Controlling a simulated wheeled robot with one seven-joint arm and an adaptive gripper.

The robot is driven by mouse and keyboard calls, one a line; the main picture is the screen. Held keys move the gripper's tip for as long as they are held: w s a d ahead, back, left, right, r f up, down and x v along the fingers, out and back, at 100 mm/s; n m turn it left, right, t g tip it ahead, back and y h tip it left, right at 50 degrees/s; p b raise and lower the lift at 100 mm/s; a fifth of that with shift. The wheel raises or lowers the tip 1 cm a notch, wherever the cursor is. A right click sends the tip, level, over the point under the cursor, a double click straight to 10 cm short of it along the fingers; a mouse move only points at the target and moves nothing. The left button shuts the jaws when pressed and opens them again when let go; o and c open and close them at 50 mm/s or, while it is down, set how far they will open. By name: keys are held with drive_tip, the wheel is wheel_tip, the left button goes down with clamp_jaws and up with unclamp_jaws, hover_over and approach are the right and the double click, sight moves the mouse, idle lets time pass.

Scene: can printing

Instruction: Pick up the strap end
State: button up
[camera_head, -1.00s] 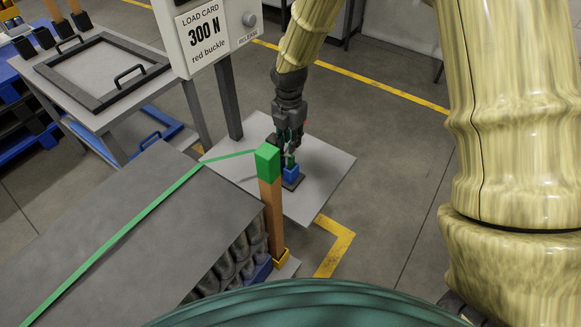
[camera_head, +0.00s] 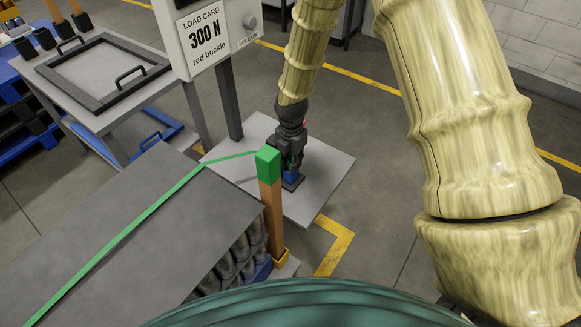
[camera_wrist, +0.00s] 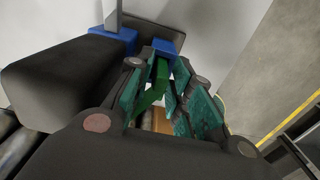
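The green strap (camera_head: 120,240) runs along the dark slab top and over the green-capped corner post (camera_head: 268,160) toward my gripper. In the wrist view, the green strap end (camera_wrist: 158,80) hangs between the teal finger pads of my gripper (camera_wrist: 168,72). The fingers look apart, with a gap around the strap. A blue piece (camera_wrist: 165,46) sits at the strap's far end, just beyond the fingertips. The strap's lowest part is partly hidden by the fingers.
The load card panel (camera_head: 205,38), reading 300 N and red buckle, stands on posts behind the plate (camera_head: 325,178). A table with a framed tray (camera_head: 103,65) is at left. Stacked cans (camera_head: 238,258) show under the slab. The floor right of the plate is clear.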

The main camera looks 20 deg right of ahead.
clamp_jaws()
